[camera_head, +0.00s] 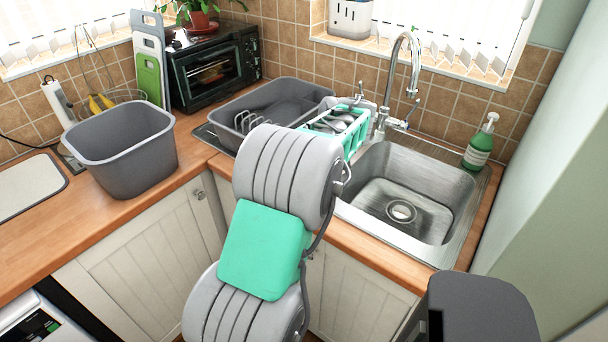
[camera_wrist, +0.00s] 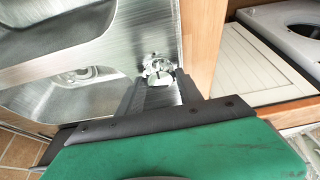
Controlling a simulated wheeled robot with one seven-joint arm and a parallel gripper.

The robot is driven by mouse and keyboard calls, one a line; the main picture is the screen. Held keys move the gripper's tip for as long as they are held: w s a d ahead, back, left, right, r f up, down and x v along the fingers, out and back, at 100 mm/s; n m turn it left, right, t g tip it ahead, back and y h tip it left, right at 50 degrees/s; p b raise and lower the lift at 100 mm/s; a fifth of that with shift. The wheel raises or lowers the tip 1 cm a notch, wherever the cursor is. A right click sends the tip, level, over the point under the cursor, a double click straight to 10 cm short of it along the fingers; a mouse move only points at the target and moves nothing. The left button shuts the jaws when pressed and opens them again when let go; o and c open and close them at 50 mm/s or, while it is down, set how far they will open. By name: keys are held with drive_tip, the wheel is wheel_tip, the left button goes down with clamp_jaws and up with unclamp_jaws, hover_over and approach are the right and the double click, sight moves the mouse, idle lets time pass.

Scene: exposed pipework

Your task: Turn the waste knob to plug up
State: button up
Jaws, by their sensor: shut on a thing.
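The waste knob (camera_wrist: 160,76) is a small round shiny metal piece on the steel sink surround, near the counter edge in the wrist view. My gripper (camera_wrist: 160,86) has its two dark fingers on either side of the knob and is shut on it. The green hand body fills the bottom of the wrist view. The steel sink (camera_head: 401,190) with its drain (camera_head: 401,211) shows to the right of my arm in the head view. The knob and my fingers are hidden behind my arm there. I cannot tell the knob's angle.
The tap (camera_head: 414,60) rises behind the sink, with a green soap bottle (camera_head: 479,142) on the right. A grey tub (camera_head: 122,150) stands on the left counter.

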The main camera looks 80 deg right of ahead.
drive_tip(key=o, duration=1.4)
drive_tip(key=shift+c, duration=0.2)
drive_tip(key=v, duration=0.8)
drive_tip(key=shift+p, duration=0.35)
drive_tip(key=shift+s+f, duration=0.1)
